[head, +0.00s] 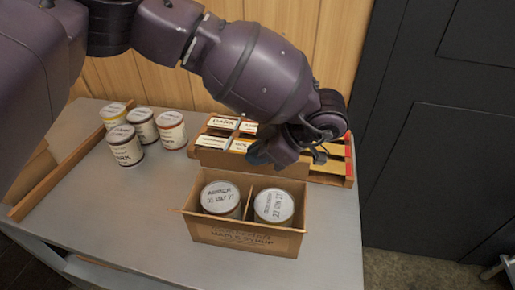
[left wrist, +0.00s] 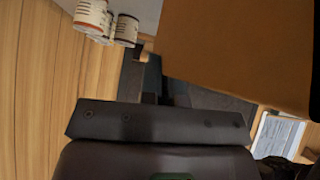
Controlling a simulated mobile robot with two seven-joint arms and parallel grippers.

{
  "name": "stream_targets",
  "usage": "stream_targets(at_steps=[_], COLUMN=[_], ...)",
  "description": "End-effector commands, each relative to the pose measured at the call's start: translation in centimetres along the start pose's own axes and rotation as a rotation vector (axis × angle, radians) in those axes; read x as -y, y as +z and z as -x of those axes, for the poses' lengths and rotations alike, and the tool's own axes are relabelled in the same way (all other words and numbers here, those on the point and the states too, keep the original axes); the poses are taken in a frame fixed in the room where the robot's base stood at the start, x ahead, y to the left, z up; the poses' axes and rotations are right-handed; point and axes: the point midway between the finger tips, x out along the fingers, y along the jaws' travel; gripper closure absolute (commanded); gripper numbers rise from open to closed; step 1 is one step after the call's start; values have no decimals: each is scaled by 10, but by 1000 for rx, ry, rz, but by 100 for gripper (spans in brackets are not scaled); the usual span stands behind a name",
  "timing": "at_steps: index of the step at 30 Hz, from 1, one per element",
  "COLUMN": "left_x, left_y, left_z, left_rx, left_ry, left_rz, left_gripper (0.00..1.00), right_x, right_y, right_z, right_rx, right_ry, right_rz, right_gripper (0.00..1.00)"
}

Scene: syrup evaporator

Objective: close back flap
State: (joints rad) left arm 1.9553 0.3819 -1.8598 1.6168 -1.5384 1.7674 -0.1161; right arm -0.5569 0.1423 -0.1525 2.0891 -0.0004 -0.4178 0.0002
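The cardboard box (head: 247,238) stands on the grey table with two lidded cans inside, one on the left (head: 221,197) and one on the right (head: 274,205), with a divider between them. Its back flap (head: 225,162) stands raised behind the cans. My left gripper (head: 290,155) is above and behind the box, by the right part of the flap, partly hiding it. In the left wrist view a large brown cardboard surface (left wrist: 245,50) fills the upper right, close to the gripper; the finger gap is not clear. My right gripper is out of view.
A wooden rack (head: 325,168) with labelled packets is behind the box. Several cans (head: 126,145) stand at the back left, beside a wooden tray edge (head: 62,175). The table (head: 125,225) is clear left of the box. A dark door (head: 440,150) is at right.

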Motion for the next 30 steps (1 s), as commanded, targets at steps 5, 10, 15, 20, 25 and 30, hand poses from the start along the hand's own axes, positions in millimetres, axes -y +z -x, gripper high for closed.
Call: stream_targets(at_steps=[5,10,15,20,25,30], left_x=[1,1,1,1,1,0], left_y=[0,0,0,0,0,0], left_z=[1,1,1,0,0,7], left_rx=[0,0,0,-1,-1,0], left_ry=[10,9,9,9,9,10], left_rz=[9,9,8,8,8,9], left_gripper=[100,100,87,70,70,70], right_x=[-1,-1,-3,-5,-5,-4], right_y=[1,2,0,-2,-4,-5], right_z=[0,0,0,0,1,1], right_rx=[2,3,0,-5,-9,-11], right_ry=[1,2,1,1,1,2], right_rz=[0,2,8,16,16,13], right_gripper=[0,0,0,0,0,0])
